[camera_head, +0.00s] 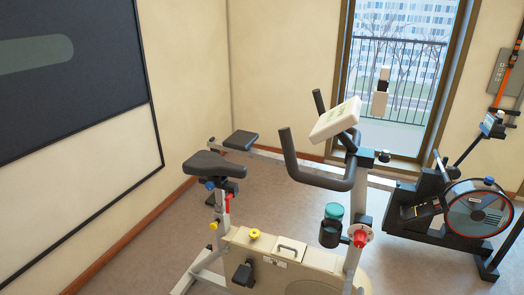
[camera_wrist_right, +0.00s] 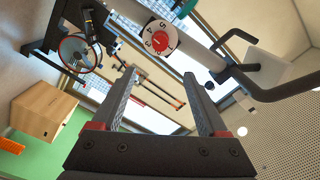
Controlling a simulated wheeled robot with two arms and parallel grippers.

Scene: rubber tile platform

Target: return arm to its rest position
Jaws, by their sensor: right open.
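My right gripper (camera_wrist_right: 162,80) shows in the right wrist view, with its two dark ridged fingers spread wide and nothing between them. I cannot make it out clearly in the head view. Beyond the fingertips is a white numbered dial with a red centre (camera_wrist_right: 160,39), apart from the fingers. In the head view the dial's red knob (camera_head: 360,239) is on the exercise bike's frame (camera_head: 352,267). My left gripper is not in view.
The bike's dark handlebar (camera_head: 318,178), saddle (camera_head: 214,164) and teal-capped bottle (camera_head: 334,211) stick out around the knob. A rowing machine (camera_head: 478,208) stands at right before a window. A wooden box (camera_wrist_right: 43,110) shows in the wrist view. Floor at the left is clear.

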